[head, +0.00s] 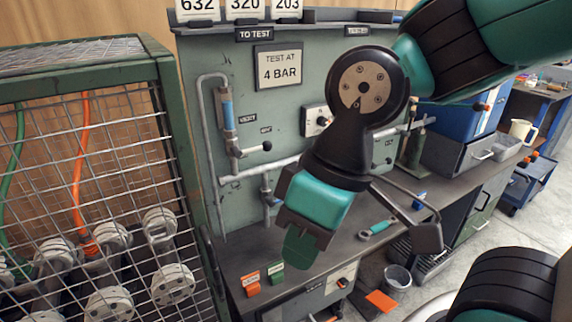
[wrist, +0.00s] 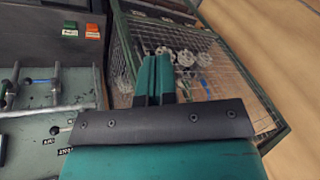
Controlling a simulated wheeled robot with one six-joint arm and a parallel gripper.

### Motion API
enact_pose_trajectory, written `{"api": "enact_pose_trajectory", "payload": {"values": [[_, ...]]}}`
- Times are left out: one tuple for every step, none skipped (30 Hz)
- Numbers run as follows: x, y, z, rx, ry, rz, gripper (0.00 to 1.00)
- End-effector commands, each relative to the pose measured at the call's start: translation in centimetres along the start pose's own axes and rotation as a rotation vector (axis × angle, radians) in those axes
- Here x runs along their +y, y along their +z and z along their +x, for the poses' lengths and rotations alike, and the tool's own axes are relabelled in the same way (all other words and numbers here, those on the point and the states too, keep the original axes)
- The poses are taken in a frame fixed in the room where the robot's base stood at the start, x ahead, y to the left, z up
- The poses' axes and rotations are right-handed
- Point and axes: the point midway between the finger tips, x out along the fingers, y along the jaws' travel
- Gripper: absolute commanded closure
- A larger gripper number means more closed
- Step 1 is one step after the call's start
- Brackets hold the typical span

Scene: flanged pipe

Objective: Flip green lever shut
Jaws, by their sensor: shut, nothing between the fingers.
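A small green piece (head: 277,269), which may be the green lever, sits on the bench top beside an orange one (head: 250,284); pale markings show on both. In the wrist view the green piece (wrist: 70,27) and the orange one (wrist: 92,30) are at the upper left. Too little detail shows to tell how a lever is set. My gripper (head: 300,246) is shut and empty, pointing down in front of the panel, apart from both pieces. Its teal fingers (wrist: 154,78) are together in the wrist view.
A green-framed mesh cage (head: 95,165) with flanged pipe parts stands at the left, close to the bench. The panel (head: 200,140) carries pipes and a black-knobbed handle (head: 266,146). A bin (head: 398,278) stands on the floor.

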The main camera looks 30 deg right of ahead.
Motion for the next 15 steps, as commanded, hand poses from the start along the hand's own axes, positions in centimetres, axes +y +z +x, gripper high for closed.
{"api": "enact_pose_trajectory", "payload": {"values": [[0.0,0.0,0.0,0.0,0.0,0.0,1.0],[0.0,0.0,0.0,0.0,0.0,0.0,1.0],[0.0,0.0,0.0,0.0,0.0,0.0,1.0],[0.0,0.0,0.0,0.0,0.0,0.0,1.0],[0.0,0.0,0.0,0.0,0.0,0.0,1.0],[0.0,0.0,0.0,0.0,0.0,0.0,1.0],[0.0,0.0,0.0,0.0,0.0,0.0,1.0],[0.0,0.0,0.0,0.0,0.0,0.0,1.0],[0.1,0.0,0.0,0.001,0.001,0.001,1.0],[0.2,-0.2,0.1,0.003,0.004,0.002,1.0],[0.6,-0.6,0.2,0.007,0.011,0.006,1.0],[1.5,-1.3,0.6,0.014,0.028,0.016,1.0],[2.5,-2.1,0.8,0.024,0.045,0.027,1.0],[3.7,-3.1,1.2,0.034,0.069,0.041,1.0],[5.9,-4.7,1.7,0.051,0.108,0.061,1.0]]}}
